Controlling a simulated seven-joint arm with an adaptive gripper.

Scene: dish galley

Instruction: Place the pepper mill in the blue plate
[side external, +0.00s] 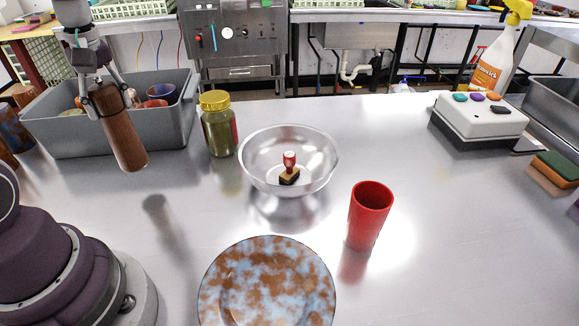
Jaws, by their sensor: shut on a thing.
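The pepper mill (124,145) is a brown wooden cylinder in the upper left of the side external view. My gripper (103,98) is shut on its upper part and holds it above the table, slightly tilted, with its shadow on the metal below. The blue plate (268,285) lies on the table at the bottom middle; it is light blue with rusty brown blotches, and its near edge is cut off by the frame. It looks empty. The mill is up and to the left of the plate, apart from it.
A grey bin (68,146) with bowls stands behind the mill. A yellow-lidded jar (218,128), a clear bowl (262,190) holding a red-handled stamp (289,163), and a red cup (369,213) stand around the middle. A white box (478,122) and spray bottle (496,62) are at right.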

